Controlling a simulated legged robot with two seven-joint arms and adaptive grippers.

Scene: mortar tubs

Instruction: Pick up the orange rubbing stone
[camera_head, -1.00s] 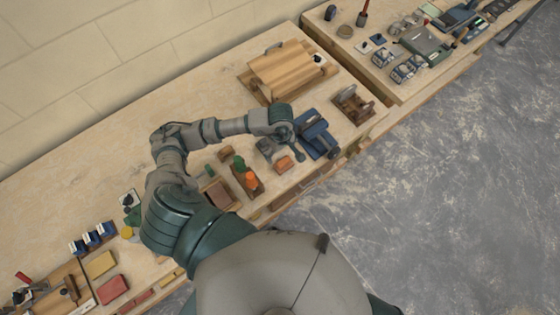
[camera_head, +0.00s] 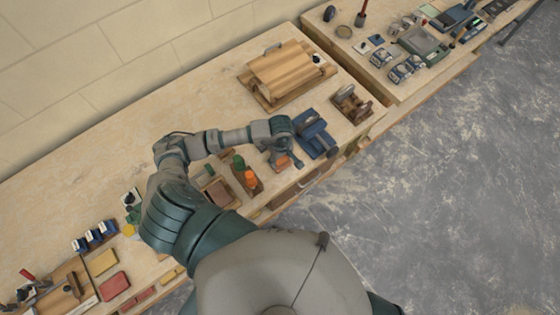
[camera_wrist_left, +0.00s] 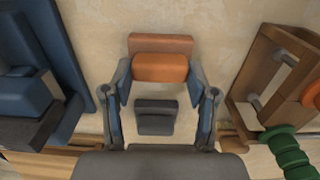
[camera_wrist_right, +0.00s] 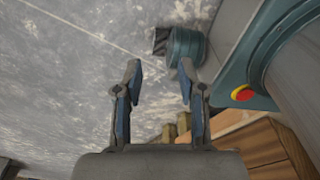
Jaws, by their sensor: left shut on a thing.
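The orange rubbing stone (camera_head: 284,161) is on the workbench near its front edge, partly covered by my left gripper (camera_head: 289,161) in the head view. In the left wrist view the orange stone (camera_wrist_left: 160,68) is between the fingertips of my left gripper (camera_wrist_left: 160,83), which is shut on it. A browner red face or block (camera_wrist_left: 160,43) shows just behind it. A small dark grey block (camera_wrist_left: 157,115) shows between the fingers, closer to the palm. I cannot tell if the stone is off the bench. My right gripper (camera_wrist_right: 160,72) is open and empty above the grey floor.
A blue tool (camera_head: 314,134) stands close on the right of the left gripper. A wooden caddy (camera_head: 246,179) with green and orange items is close on its left. A slatted wooden piece (camera_head: 285,75) lies behind. The bench's back left is clear.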

